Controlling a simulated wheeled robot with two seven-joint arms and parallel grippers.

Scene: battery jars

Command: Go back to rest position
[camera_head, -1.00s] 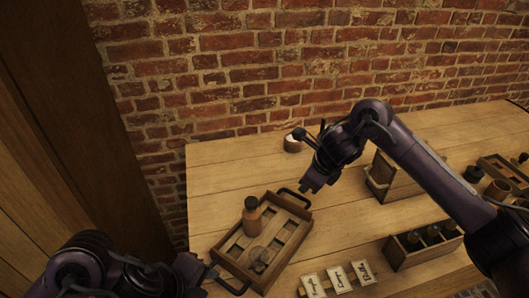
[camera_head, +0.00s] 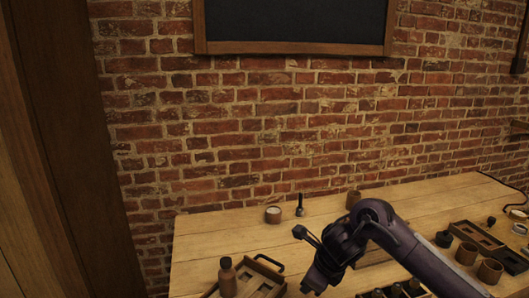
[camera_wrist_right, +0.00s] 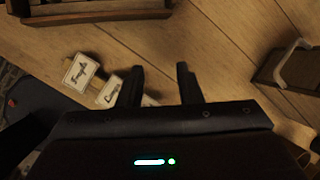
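My right gripper (camera_head: 312,284) hangs over the table near the bottom of the head view, to the right of the wooden tray (camera_head: 272,272). In the right wrist view its two fingers (camera_wrist_right: 161,76) stand apart with nothing between them. My left gripper is out of the head view. A brown bottle (camera_head: 228,278) stands upright at the tray's left side. The tray's lower part is cut off by the frame's bottom edge.
A small cup (camera_head: 273,214) and a dark slim-handled item (camera_head: 300,206) stand at the table's back edge before the brick wall (camera_head: 250,130). Wooden jars (camera_head: 467,254) and boxes fill the right. Label cards (camera_wrist_right: 80,72) lie below the right gripper.

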